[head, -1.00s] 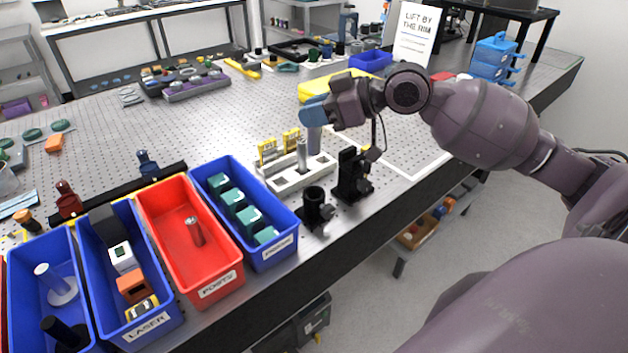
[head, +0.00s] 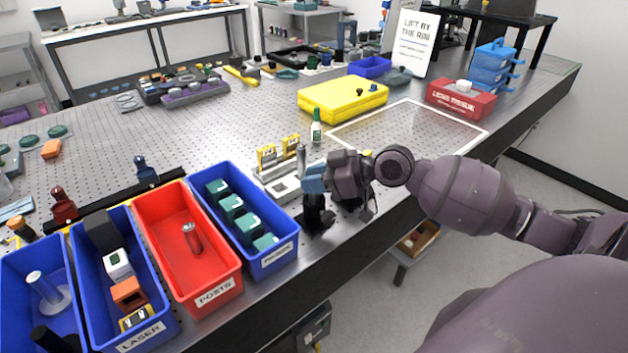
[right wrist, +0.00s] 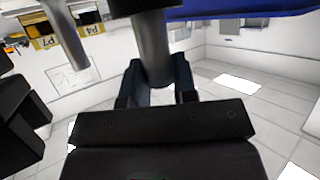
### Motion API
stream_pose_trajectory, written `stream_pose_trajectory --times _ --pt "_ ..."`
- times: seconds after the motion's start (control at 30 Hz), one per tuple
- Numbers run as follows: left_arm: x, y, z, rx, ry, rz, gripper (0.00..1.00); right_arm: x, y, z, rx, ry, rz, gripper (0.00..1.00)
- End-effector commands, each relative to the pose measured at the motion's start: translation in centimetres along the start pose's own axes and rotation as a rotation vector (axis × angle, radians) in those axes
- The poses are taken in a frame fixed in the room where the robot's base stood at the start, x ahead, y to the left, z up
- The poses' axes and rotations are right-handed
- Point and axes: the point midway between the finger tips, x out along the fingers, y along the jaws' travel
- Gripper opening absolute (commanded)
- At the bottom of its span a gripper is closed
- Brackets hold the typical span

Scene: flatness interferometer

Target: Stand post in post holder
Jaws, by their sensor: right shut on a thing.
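My right gripper (head: 313,185), with blue fingertips, is at the front of the table, right above the black post holder (head: 318,222). In the right wrist view its dark fingers (right wrist: 157,95) are shut on a grey cylindrical post (right wrist: 152,50). The fingers hide most of the held post in the head view. I cannot tell whether its lower end is inside the holder. A second post (head: 301,158) stands behind the gripper at the pale rack; another (head: 193,238) is in the red bin marked POSTS (head: 225,290). My left gripper is not in view.
The blue bin of teal-topped blocks (head: 280,262) is close left of the holder. The pale rack (head: 268,182) with yellow tags is behind. A black mount is partly hidden behind my gripper. The table's front edge is close; a yellow case (head: 340,98) lies farther back.

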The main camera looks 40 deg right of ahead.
Motion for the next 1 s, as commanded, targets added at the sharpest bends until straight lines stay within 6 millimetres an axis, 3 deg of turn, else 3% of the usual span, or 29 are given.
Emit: stream_pose_trajectory --times 0.4,0.43,0.6,1.0 --pt "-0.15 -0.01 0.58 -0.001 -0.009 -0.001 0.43 0.18 0.0 0.37 -0.001 0.002 0.0 0.0" --pt "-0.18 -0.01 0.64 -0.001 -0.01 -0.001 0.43 0.2 -0.02 0.48 0.0 0.0 0.0 0.28" --pt "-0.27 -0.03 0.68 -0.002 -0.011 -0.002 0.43 0.16 -0.01 0.39 -0.001 0.0 0.0 0.52" --pt "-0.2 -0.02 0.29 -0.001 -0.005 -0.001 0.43 -0.46 0.04 0.25 0.0 -0.001 0.001 0.52"
